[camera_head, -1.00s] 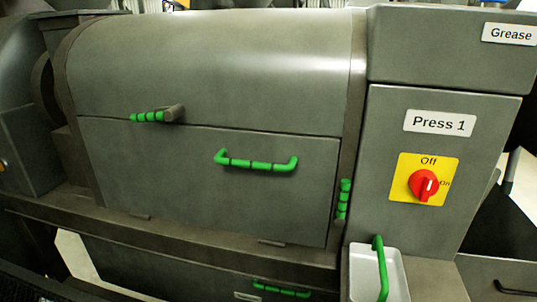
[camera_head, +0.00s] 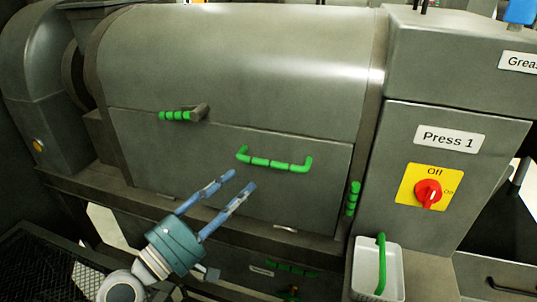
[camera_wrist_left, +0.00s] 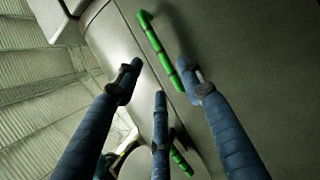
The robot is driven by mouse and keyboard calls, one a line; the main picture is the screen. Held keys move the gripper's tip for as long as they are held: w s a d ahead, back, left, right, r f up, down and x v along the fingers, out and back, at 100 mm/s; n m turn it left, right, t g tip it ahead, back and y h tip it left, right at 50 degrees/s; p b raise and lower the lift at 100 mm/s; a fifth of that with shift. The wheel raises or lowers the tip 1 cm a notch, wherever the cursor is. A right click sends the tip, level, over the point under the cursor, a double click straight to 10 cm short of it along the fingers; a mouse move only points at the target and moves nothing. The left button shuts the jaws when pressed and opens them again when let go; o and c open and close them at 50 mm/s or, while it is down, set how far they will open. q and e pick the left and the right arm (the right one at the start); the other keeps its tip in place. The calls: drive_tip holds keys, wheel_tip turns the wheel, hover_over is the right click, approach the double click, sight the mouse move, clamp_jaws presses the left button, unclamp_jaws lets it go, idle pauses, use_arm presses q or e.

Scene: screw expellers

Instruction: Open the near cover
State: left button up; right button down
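The near cover (camera_head: 210,150) is the grey front panel of the press, lying flush and closed. A green bar handle (camera_head: 274,162) is fixed near its upper edge. My left gripper (camera_head: 240,180) is in front of the cover, just below and left of that handle, with its blue fingers spread and empty. In the left wrist view the green handle (camera_wrist_left: 162,52) lies ahead, between and beyond the open fingers (camera_wrist_left: 160,78); I see no contact. My right gripper does not show.
A green-gripped lever (camera_head: 178,115) sits at the cover's upper left, and a green grip (camera_head: 353,198) at its right edge. A white tray with a green handle (camera_head: 381,262) and a red switch (camera_head: 428,194) stand to the right. A dark mesh bin (camera_head: 40,262) is at lower left.

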sight(266, 164)
use_arm(q)
drive_tip(key=p+x, duration=0.3)
drive_tip(key=x, duration=0.6)
drive_tip(key=shift+w+d+r+p, duration=0.1)
drive_tip(key=shift+w+r+p, duration=0.1)
drive_tip(key=shift+p, duration=0.1)
drive_tip(key=shift+w+d, duration=0.45)
drive_tip(key=shift+w, duration=0.05)
clamp_jaws()
